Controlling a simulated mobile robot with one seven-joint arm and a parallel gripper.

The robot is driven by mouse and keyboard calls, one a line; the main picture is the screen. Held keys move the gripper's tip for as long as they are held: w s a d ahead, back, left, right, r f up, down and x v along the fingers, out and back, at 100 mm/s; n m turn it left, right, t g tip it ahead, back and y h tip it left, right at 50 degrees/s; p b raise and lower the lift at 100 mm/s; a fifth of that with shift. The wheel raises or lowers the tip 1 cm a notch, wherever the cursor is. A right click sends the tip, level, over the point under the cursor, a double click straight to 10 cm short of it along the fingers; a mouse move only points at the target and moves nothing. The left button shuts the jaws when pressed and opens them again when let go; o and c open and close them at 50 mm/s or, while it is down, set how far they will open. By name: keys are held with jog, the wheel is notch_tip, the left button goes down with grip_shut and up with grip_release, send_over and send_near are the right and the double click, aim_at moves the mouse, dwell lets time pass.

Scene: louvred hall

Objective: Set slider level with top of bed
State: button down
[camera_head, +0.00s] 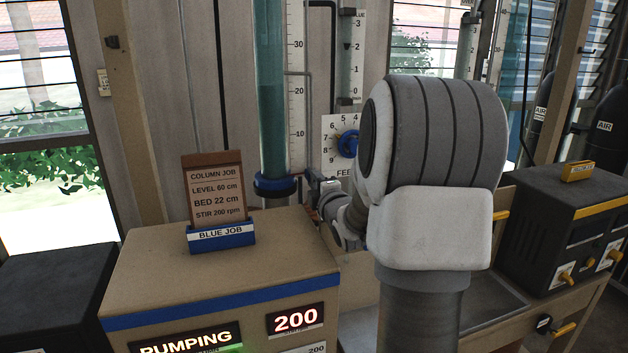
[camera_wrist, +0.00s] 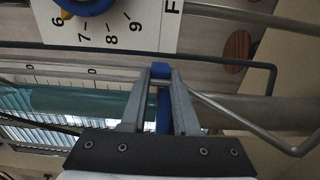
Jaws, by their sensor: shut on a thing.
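The tall glass column (camera_head: 268,60) stands against the wall, with a scale (camera_head: 297,90) on its right marked 10, 20 and 30. The column's lower part is darker teal; this darker bed seems to end slightly above the 20 mark. My gripper (camera_wrist: 160,75) is shut on a small blue slider (camera_wrist: 161,70) at the scale's low end in the wrist view. The teal column (camera_wrist: 80,102) shows behind, with its blue collar (camera_wrist: 164,112) partly hidden by my fingers. In the head view my arm and wrist hide the slider. The card (camera_head: 214,190) reads bed 22 cm.
A feed dial (camera_head: 348,143) with a blue knob sits right of the scale. A bent grey pipe (camera_wrist: 250,125) runs close to my fingers. A tan console (camera_head: 150,265) stands in front, with a black box (camera_head: 565,225) at right.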

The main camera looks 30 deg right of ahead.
jog(key=shift+r, duration=0.1)
dwell(0.7)
notch_tip(320, 180, up, 22)
jog(key=p, duration=0.7)
jog(key=shift+p, duration=0.3)
jog(key=c, duration=0.6)
grip_release()
jog(key=shift+c, duration=0.2)
